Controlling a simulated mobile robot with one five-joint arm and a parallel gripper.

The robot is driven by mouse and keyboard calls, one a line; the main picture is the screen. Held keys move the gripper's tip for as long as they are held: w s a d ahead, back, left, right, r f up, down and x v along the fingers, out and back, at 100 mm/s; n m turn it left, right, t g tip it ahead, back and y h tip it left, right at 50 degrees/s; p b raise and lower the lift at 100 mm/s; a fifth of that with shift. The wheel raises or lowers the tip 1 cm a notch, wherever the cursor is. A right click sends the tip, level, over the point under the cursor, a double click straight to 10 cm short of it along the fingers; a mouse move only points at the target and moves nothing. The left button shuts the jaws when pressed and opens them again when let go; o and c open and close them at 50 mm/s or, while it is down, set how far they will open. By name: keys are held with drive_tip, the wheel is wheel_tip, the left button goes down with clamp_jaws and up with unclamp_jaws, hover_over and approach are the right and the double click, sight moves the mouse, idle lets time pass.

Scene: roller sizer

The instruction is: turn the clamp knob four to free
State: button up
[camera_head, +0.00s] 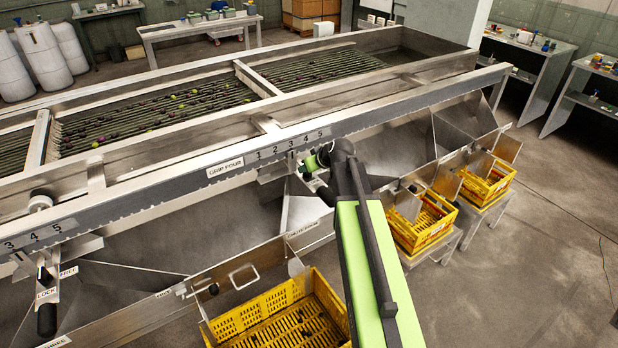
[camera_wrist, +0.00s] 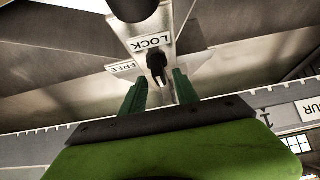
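The label GRIP FOUR (camera_head: 225,167) is on the long rail, left of a 1-to-5 scale. My gripper (camera_head: 314,161) is at the clamp below that scale; my arm hides part of it. A larger black handle (camera_wrist: 134,7) is at the top.
A similar clamp with a black knob (camera_head: 45,276) stands at the left. The notched rail (camera_head: 130,198) runs across the machine. Yellow crates (camera_head: 265,312) and (camera_head: 425,232) stand below the chutes. The floor at right is open.

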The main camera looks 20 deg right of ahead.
drive_tip(key=shift+x, duration=0.9)
drive_tip(key=shift+r, duration=0.1)
clamp_jaws()
drive_tip(key=shift+d, duration=0.1)
